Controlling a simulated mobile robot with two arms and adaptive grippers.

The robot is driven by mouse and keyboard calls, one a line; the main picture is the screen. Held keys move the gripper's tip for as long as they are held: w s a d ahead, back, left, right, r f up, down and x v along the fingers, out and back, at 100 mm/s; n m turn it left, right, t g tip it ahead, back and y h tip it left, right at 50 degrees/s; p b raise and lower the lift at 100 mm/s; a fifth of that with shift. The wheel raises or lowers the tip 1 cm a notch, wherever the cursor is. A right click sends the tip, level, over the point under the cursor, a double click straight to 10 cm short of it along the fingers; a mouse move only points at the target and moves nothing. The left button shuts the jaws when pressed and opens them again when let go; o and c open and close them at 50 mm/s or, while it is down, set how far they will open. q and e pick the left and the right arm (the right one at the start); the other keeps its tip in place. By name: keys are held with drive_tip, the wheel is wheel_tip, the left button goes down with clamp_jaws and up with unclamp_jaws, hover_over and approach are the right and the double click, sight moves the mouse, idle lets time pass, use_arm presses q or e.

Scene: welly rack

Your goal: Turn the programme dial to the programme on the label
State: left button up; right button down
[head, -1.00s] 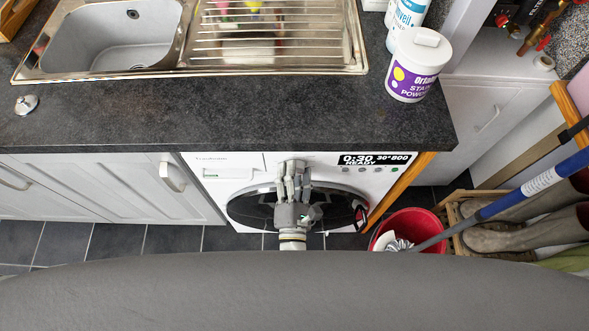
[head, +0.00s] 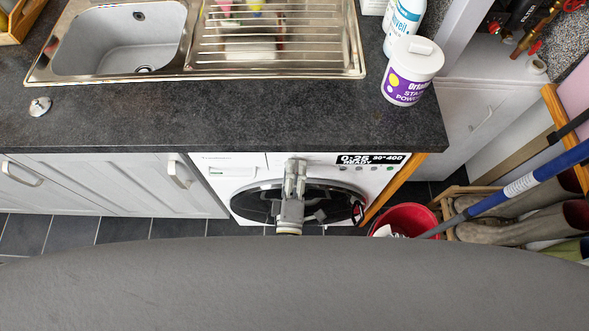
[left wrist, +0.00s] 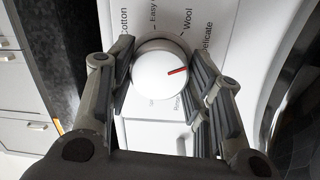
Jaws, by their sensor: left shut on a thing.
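The washing machine (head: 225,162) has a white front below the worktop. Its display (head: 371,159) appears to read 0:26, READY, 30° 400. In the left wrist view the round white programme dial (left wrist: 152,82) has a red mark pointing right and slightly up. Cotton, Easy, Wool and Delicate are printed around it; other words are partly hidden by fingers, so I cannot tell exactly which word the mark meets. My left gripper (left wrist: 160,78) is shut on the dial, fingers on both sides. It also shows in the head view (head: 295,172), hiding the dial there. My right gripper is out of view.
A stain powder tub (head: 411,75) and a bottle (head: 404,25) stand at the worktop's right end. A red bucket (head: 405,218), a blue-handled pole (head: 530,182) and boots (head: 510,227) are right of the machine. The dark door (head: 335,200) lies below the controls.

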use_arm(q)
drive_tip(key=shift+m, duration=0.4)
drive_tip(key=o, duration=1)
drive_tip(key=s, duration=0.8)
drive_tip(key=s+a, duration=0.1)
drive_tip(key=s, duration=0.3)
drive_tip(key=shift+f, duration=0.2)
